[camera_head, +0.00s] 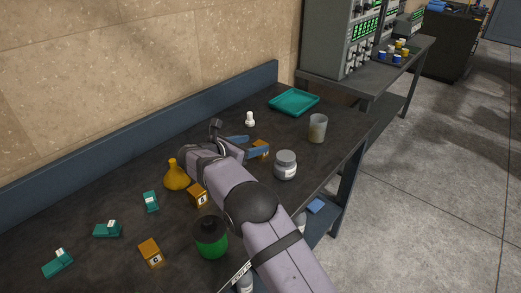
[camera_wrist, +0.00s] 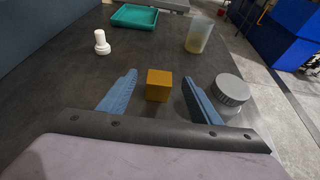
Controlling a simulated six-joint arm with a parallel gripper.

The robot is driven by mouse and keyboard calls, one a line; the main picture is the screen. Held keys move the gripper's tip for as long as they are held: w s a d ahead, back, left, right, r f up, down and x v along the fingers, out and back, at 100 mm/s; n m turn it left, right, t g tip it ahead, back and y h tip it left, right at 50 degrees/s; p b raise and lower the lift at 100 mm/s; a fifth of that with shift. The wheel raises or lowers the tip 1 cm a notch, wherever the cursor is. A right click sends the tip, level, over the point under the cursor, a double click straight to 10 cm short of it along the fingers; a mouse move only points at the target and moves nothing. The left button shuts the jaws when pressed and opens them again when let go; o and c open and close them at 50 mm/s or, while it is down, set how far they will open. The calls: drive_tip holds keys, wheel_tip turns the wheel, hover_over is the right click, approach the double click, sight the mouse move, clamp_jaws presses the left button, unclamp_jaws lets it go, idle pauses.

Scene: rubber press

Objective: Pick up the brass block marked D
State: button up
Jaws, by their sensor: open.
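A brass block (camera_wrist: 159,85) stands on the dark table between the two blue fingers of my gripper (camera_wrist: 160,97) in the wrist view. Its letter cannot be read there. My gripper is open, with a gap on both sides of the block. Two other brass blocks, one in front of the yellow flask (camera_head: 198,195) and one nearer the front (camera_head: 151,253), lie apart from my gripper.
A grey-lidded jar (camera_wrist: 232,90) stands close to the right finger. A white piece (camera_wrist: 101,42), a clear beaker (camera_wrist: 198,35) and a teal tray (camera_wrist: 135,16) stand farther back. A yellow flask (camera_head: 175,175), a green container (camera_head: 211,238) and several teal pieces (camera_head: 107,230) are nearer the front.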

sight(257, 158)
drive_tip(key=shift+f, duration=0.45)
wheel_tip(257, 158, down, 2)
drive_tip(key=shift+f+p, duration=0.15)
drive_tip(key=shift+p, duration=0.15)
drive_tip(key=shift+x, duration=1)
drive_tip(key=shift+w+d+f, duration=0.25)
drive_tip(key=shift+w+d, duration=0.05)
drive_tip(key=shift+c, duration=0.4)
drive_tip(key=shift+r, duration=0.1)
clamp_jaws()
